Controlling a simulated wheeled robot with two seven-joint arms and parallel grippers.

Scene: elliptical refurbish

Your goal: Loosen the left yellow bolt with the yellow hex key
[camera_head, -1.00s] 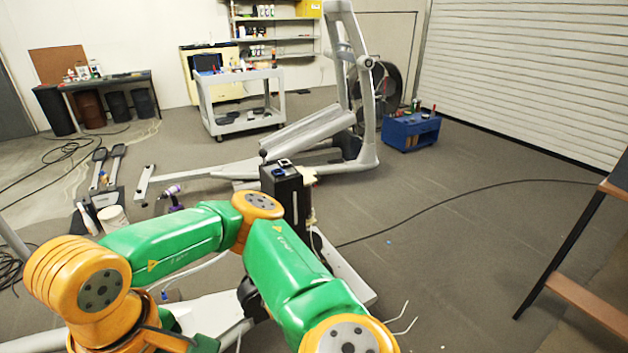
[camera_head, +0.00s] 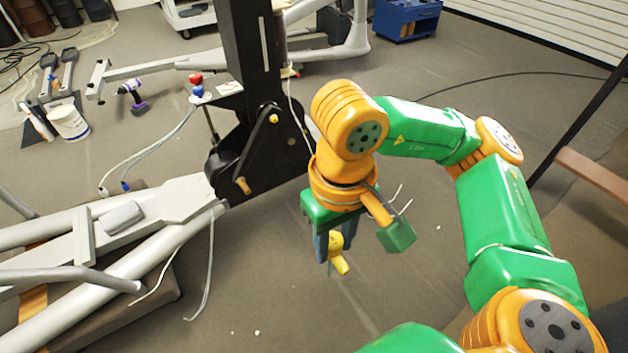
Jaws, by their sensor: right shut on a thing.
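My right gripper (camera_head: 336,243) is right of the black upright's base, fingers pointing down. It is shut on a yellow piece (camera_head: 340,262), which looks like the yellow hex key; the fingers partly hide it. One yellow bolt (camera_head: 243,186) sticks out low on the left of the black bracket (camera_head: 265,155). A second yellow bolt (camera_head: 273,118) shows higher and to the right. The gripper and the yellow piece appear apart from both bolts. My left gripper is not in view.
The grey frame (camera_head: 150,220) of the machine lies at left, with loose cables beside it. A purple drill (camera_head: 134,97), a white bucket (camera_head: 69,123) and a blue cart (camera_head: 405,18) stand farther back. A dark-legged stand (camera_head: 585,120) is at right. Floor below the gripper is clear.

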